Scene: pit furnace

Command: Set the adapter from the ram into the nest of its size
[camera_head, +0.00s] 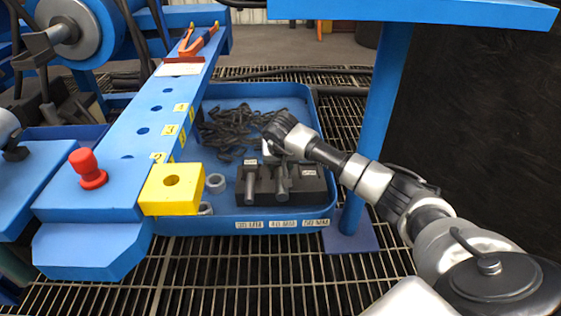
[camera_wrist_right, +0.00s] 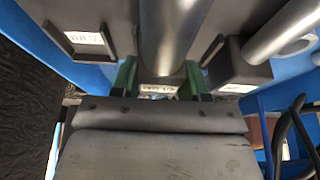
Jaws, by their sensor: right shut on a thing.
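A dark nest block (camera_head: 262,198) sits in the blue tray, with labels 30 MM, 40 MM and 50 MM on the rim in front. A steel cylinder (camera_head: 250,180) stands at its left place, and the adapter, a steel cylinder (camera_head: 282,180), is at its middle place. The right place is empty, with a small label. In the right wrist view my right gripper (camera_wrist_right: 158,80) is shut on the adapter (camera_wrist_right: 172,35), its green fingertips on either side. The head view hides these fingertips. I cannot tell whether the adapter is fully seated. My left gripper is not in view.
The blue tray (camera_head: 230,222) also holds black chain (camera_head: 235,128) and a grey ring (camera_head: 215,183). A yellow block (camera_head: 172,188) with a hole and a red knob (camera_head: 88,168) sit on the blue beam to the left. A blue post (camera_head: 377,105) stands right of the tray.

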